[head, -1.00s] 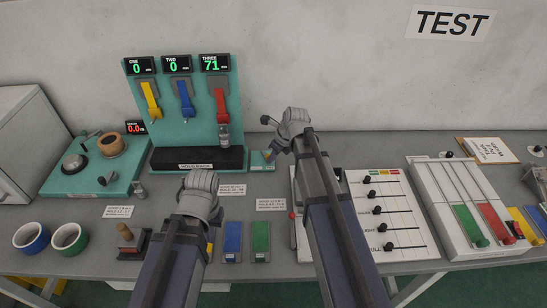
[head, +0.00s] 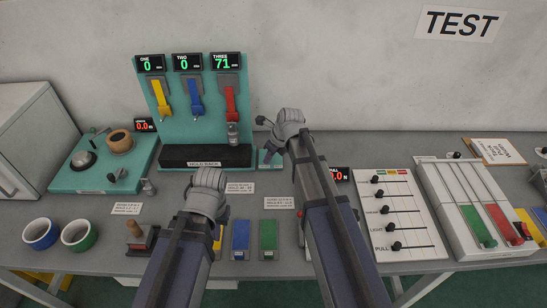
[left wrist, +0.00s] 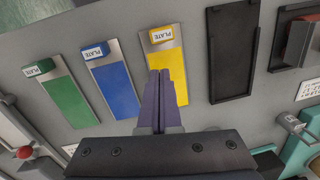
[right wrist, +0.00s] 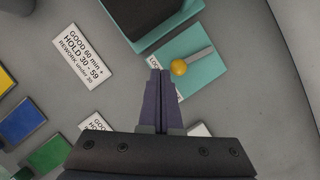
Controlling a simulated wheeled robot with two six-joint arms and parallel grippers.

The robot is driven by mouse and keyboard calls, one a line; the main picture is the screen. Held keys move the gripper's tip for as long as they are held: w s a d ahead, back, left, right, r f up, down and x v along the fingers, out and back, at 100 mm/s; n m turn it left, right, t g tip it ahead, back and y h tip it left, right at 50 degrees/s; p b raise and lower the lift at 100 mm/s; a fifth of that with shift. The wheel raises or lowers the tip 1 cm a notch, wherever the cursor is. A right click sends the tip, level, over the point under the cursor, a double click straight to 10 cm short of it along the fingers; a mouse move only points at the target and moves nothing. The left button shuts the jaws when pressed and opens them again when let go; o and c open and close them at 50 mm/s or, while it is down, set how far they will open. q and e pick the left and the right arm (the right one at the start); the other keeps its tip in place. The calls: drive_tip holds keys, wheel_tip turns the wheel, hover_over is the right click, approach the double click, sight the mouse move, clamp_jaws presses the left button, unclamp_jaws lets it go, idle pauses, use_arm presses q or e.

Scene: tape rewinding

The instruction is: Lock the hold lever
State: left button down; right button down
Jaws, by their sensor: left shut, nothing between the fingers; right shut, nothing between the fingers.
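The hold lever (right wrist: 198,58) is a short light bar with a yellow knob (right wrist: 179,68) on a small teal plate (right wrist: 208,75), in the right wrist view. A label partly behind my fingers begins "LOC". My right gripper (right wrist: 160,78) is shut and empty; in that view its tips appear just left of the knob. I cannot tell its height or whether it touches. The teal plate is partly visible in the head view (head: 268,160), beside the hold-back box (head: 205,154). My left gripper (left wrist: 162,76) is shut and empty, in front of the yellow plate (left wrist: 170,70).
The teal stand (head: 178,125) with yellow, blue and red levers rises at the back. A white slider panel (head: 408,240) lies right of my right arm. Blue (head: 240,238) and green plates (head: 268,238) lie between my arms. Two rings stand at far left.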

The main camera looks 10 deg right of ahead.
drive_tip(key=shift+w+a, duration=0.15)
drive_tip(key=shift+a, duration=0.25)
drive_tip(key=shift+a, duration=0.1)
idle(1.4)
